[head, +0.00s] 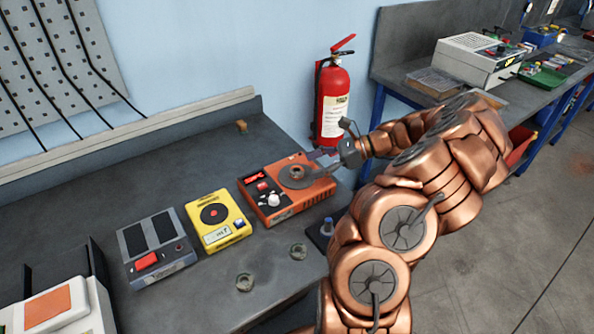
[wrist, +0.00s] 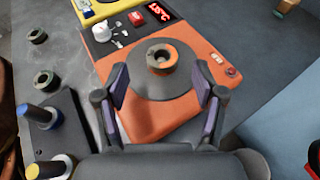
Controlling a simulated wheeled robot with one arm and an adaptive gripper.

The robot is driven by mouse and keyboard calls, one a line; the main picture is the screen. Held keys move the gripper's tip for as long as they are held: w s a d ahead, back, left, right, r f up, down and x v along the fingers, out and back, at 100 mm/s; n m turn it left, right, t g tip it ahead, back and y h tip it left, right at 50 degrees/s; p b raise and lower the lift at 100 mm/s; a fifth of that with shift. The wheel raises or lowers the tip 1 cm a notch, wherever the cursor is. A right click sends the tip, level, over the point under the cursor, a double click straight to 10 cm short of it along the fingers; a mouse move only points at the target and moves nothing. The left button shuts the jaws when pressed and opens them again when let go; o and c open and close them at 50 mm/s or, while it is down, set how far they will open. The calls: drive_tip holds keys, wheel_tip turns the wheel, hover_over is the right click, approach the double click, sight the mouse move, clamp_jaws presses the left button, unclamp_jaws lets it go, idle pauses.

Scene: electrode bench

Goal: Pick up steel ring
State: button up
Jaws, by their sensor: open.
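A grey metal ring (head: 296,172) sits on the round dark plate of the orange device (head: 268,214). In the wrist view this ring (wrist: 161,58) shows an orange tint and lies just beyond my fingertips. Two more grey-green rings lie on the bench, one (head: 244,282) nearer the front and one (head: 298,250) by the orange device. They also show at the left of the wrist view (wrist: 46,82). My gripper (wrist: 161,88) is open and empty, its fingers spread either side of the dark plate, short of the ring.
A yellow device (head: 217,220) and a grey device (head: 155,250) stand left of the orange one. A dark stand with a blue-topped peg (wrist: 38,115) and a yellow-topped peg (wrist: 50,168) is close by. A red extinguisher (head: 333,105) is behind. The bench's back is mostly clear.

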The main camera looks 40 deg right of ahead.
sight(293, 171)
drive_tip(key=p+x, duration=0.1)
drive_tip(key=x, duration=0.3)
drive_tip(key=shift+w+f, duration=0.1)
drive_tip(key=shift+w, duration=0.05)
drive_tip(key=shift+c, duration=0.4)
clamp_jaws()
